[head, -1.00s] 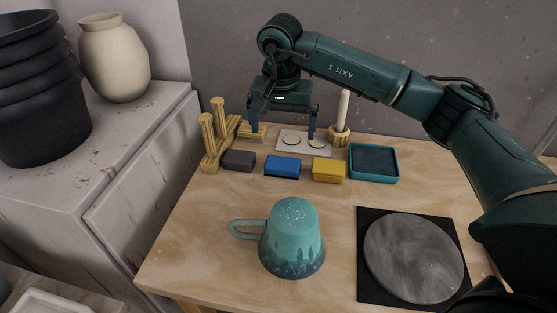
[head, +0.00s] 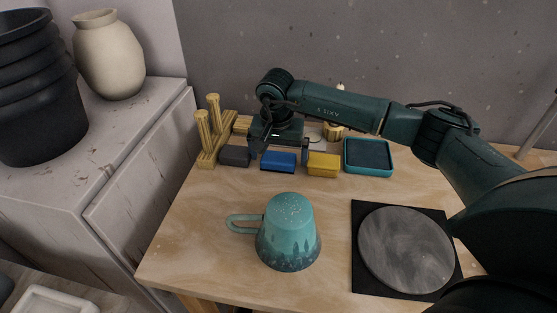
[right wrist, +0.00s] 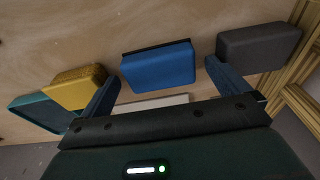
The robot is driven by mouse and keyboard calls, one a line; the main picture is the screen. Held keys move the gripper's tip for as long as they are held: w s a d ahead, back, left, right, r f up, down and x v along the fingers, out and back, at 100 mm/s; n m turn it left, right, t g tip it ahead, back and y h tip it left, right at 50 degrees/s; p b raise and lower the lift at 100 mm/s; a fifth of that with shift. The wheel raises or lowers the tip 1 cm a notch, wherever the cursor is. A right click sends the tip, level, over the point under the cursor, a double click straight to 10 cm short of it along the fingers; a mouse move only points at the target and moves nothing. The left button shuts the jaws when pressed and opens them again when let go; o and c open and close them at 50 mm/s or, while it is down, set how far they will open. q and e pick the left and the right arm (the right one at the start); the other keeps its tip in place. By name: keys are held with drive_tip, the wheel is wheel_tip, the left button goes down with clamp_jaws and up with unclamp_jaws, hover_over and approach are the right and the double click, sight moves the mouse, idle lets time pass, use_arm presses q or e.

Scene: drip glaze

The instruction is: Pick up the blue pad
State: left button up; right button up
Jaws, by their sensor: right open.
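The blue pad (head: 278,163) lies on the wooden table, between the dark grey pad (head: 235,156) and the yellow pad (head: 323,164). It also shows in the right wrist view (right wrist: 158,68), with a black strip along its far edge. My right gripper (head: 279,153) is open and pointing down over the blue pad. In the right wrist view its two fingers (right wrist: 160,82) stand on either side of the blue pad, with gaps on both sides. Nothing is held. My left gripper is not in view.
A teal tray (head: 369,171) stands right of the yellow pad. Wooden posts (head: 206,140) stand at the left. An upside-down teal mug (head: 288,232) is in front, with a round grey disc on a black mat (head: 360,275) to its right.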

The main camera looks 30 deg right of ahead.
sight(278, 158)
drive_tip(key=shift+c, duration=0.3)
drive_tip(key=c, duration=1)
drive_tip(key=shift+o, duration=0.2)
drive_tip(key=shift+r, duration=0.1)
wheel_tip(278, 158, up, 10)
drive_tip(key=shift+f+b, duration=0.1)
drive_tip(key=shift+b, duration=0.4)
drive_tip(key=o, duration=0.4)
drive_tip(key=c, duration=0.3)
